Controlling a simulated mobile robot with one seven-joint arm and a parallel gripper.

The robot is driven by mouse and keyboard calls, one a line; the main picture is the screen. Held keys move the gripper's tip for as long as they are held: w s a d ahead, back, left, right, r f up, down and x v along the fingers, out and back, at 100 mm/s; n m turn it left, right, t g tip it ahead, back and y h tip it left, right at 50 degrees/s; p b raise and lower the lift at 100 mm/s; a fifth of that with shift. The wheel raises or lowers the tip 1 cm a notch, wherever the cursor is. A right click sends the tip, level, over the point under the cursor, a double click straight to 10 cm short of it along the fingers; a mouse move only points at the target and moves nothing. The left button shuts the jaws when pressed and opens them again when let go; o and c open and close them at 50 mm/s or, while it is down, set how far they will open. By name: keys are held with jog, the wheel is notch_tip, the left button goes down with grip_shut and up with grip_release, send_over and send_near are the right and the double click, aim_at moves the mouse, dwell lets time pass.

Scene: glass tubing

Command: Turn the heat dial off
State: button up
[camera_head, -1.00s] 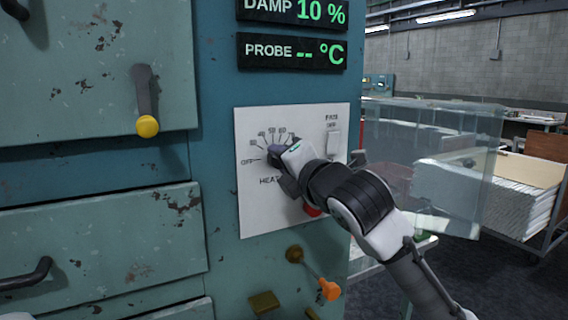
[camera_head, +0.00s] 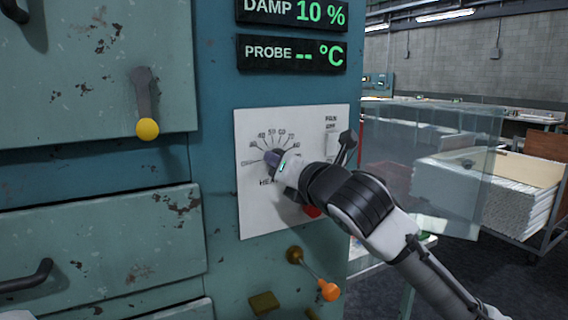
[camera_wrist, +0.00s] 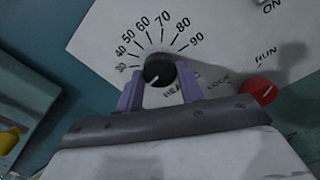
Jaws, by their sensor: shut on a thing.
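The heat dial is a round black knob (camera_wrist: 158,70) on a white panel (camera_head: 257,215), under an arc of numbers from 30 to 90. In the wrist view its white pointer line aims to the lower left, below the 30 mark. The OFF label is not readable in the wrist view; my left finger covers that area. My gripper (camera_wrist: 158,80) is shut on the knob, with one purple finger on each side. In the head view my gripper (camera_head: 277,160) is at the dial and hides most of the knob.
A red knob (camera_wrist: 258,90) marked RUN and LOCK sits beside the dial. A fan switch (camera_head: 332,144) is at the panel's upper right. An orange-tipped lever (camera_head: 328,290) projects below, and a yellow-tipped handle (camera_head: 147,126) is left. A clear sheet (camera_head: 430,165) stands right of the cabinet.

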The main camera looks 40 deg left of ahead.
jog(key=shift+s+f, duration=0.1)
jog(key=shift+f, duration=0.05)
jog(key=o, duration=1)
jog(key=shift+d, duration=0.1)
jog(key=b+v, duration=0.2)
jog(key=v, duration=1.1)
jog(key=shift+d, duration=0.35)
jog(key=shift+a, duration=0.1)
